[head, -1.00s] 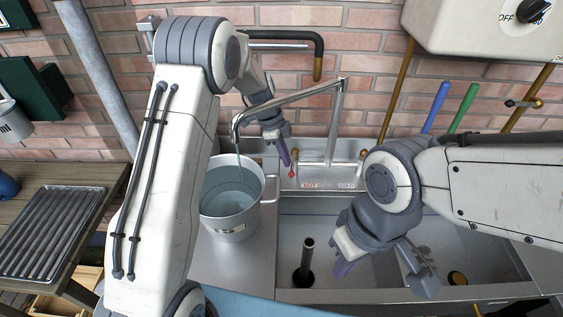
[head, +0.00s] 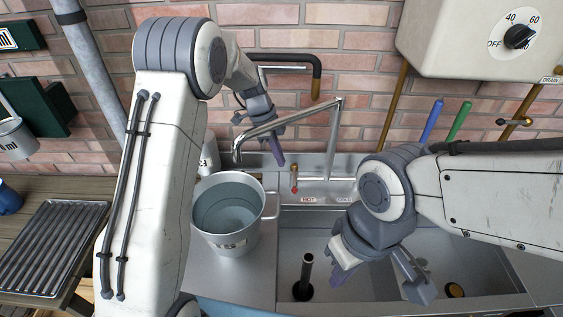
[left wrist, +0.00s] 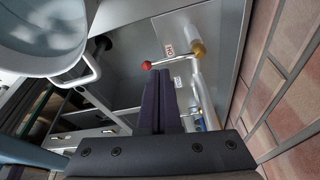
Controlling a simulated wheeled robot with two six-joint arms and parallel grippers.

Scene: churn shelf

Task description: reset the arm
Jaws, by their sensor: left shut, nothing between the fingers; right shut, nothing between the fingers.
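My left gripper (head: 277,158) is raised behind the sink's swan-neck tap (head: 290,121), near the brick wall. In the left wrist view its purple fingers (left wrist: 159,95) are together with nothing between them. My right gripper (head: 340,275) hangs over the sink basin, pointing down, shut and empty; its fingertips are partly hidden by its own wrist. A metal bucket (head: 238,243) of water stands on the drainboard left of the basin. In the left wrist view the bucket (left wrist: 45,62) shows at the upper left, apart from the fingers.
A red-knobbed tap lever (left wrist: 147,65) lies just beyond my left fingers in the wrist view. A standpipe (head: 304,272) rises in the basin. A water heater (head: 450,30) hangs at upper right. A ribbed tray (head: 45,245) lies on the wooden table at left.

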